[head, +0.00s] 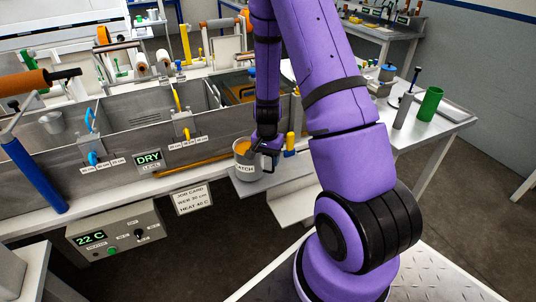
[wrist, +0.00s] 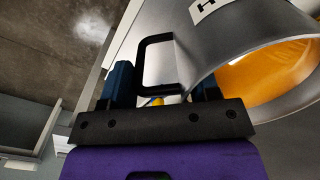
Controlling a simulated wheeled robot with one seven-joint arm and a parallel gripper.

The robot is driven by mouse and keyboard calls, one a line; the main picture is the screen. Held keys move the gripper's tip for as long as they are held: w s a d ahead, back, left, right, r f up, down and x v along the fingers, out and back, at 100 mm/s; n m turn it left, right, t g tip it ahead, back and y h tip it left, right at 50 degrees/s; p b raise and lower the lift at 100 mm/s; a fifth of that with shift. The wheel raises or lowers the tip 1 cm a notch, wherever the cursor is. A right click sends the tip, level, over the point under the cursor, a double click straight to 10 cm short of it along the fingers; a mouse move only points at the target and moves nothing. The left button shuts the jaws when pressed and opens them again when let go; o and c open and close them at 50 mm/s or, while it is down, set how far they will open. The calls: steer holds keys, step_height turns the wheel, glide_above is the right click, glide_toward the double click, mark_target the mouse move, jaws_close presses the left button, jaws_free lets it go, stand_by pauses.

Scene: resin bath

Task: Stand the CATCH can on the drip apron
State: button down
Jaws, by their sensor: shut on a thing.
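The CATCH can (head: 245,160) is a grey metal can with a white label and an orange inside. In the head view it is upright at the drip apron (head: 247,184), a grey shelf on the front of the bath. I cannot tell whether its base touches the apron. My gripper (head: 268,148) is at the can's right side, shut on its black handle. In the wrist view the gripper (wrist: 165,95) has blue fingers on both sides of the black handle (wrist: 150,62), and the can (wrist: 235,60) fills the right side.
The steel bath (head: 140,110) runs behind, with a DRY display (head: 149,158). A yellow-orange rod (head: 195,163) lies along its front edge. A job card (head: 192,198) and a 22 C control box (head: 115,232) are below. A green cup (head: 430,103) stands on the right bench.

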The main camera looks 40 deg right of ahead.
steer(key=shift+f, duration=1.25)
steer(key=shift+f, duration=0.1)
steer(key=shift+c, duration=1.7)
jaws_free()
